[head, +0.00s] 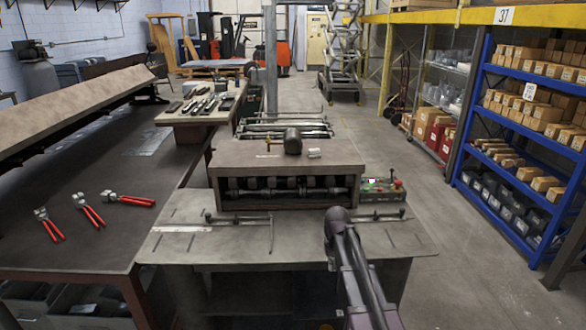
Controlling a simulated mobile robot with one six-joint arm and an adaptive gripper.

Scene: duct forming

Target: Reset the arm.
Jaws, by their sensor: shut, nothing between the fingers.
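Part of my dark arm (352,258) rises from the lower right of the head view. It ends in a rounded joint in front of the forming machine. My gripper cannot be made out in this view. No object is seen held by the arm.
The forming machine (232,172) stands on a grey metal table (180,249), with a control box (383,187) at its right. A dark bench (40,252) at left carries several red-handled pliers (90,210). Blue shelving (476,120) with boxes stands right; the aisle floor between is clear.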

